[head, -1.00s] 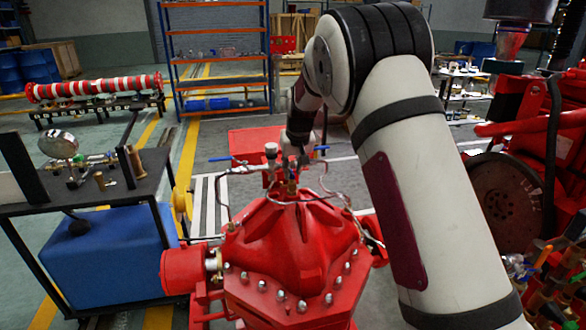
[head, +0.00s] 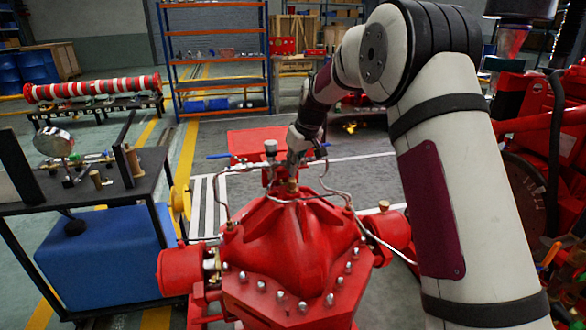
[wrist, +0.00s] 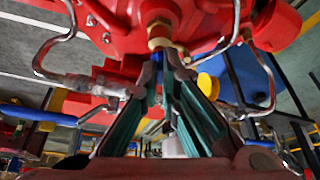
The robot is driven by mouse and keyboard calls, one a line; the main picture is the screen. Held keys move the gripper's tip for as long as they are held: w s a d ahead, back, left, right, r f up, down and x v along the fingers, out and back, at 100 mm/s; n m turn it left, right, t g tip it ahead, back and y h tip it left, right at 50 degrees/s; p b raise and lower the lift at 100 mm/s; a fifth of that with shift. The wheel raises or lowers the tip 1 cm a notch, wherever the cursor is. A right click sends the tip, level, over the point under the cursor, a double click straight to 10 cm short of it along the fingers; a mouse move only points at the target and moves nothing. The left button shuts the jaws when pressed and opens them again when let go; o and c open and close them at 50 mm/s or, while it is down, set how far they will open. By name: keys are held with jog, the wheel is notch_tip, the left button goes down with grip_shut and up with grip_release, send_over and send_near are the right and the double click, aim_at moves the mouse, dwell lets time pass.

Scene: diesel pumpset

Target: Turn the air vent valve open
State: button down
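The air vent valve sits on top of the red pump casing (head: 290,235). Its brass fitting (head: 292,187) shows in the head view just below my gripper (head: 297,158). In the wrist view the brass fitting (wrist: 160,36) is at the upper middle, directly ahead of my fingertips. My gripper (wrist: 162,72) has teal-padded fingers that come close together at the tips, on either side of a narrow blue part (wrist: 157,96). This may be the vent's handle. I cannot tell whether the fingers touch it. In the head view my wrist hides the contact.
Thin bent metal pipes (head: 330,185) run close on both sides of the fitting. A blue lever (head: 222,156) sticks out to the left behind it. A black cart (head: 70,200) with a blue tank (head: 105,255) stands at left. Red machinery (head: 540,130) stands at right.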

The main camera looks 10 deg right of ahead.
jog(key=n, duration=0.1)
jog(key=n+y, duration=0.1)
jog(key=n, duration=0.1)
jog(key=shift+w+d+n+g+b, duration=0.2)
jog(key=shift+n+g+b, duration=0.1)
jog(key=shift+b, duration=0.1)
jog(key=n+g+y, duration=0.1)
jog(key=n, duration=0.2)
jog(key=shift+w+d+n, duration=0.1)
jog(key=shift+n, duration=0.2)
jog(key=n+g+b, duration=0.1)
jog(key=n, duration=0.2)
jog(key=n+g+b, duration=0.1)
jog(key=n, duration=0.2)
jog(key=shift+w+y, duration=0.2)
jog(key=shift+y, duration=0.2)
jog(key=shift+n, duration=0.3)
jog(key=c, duration=1.8)
grip_release()
jog(key=shift+r, duration=0.1)
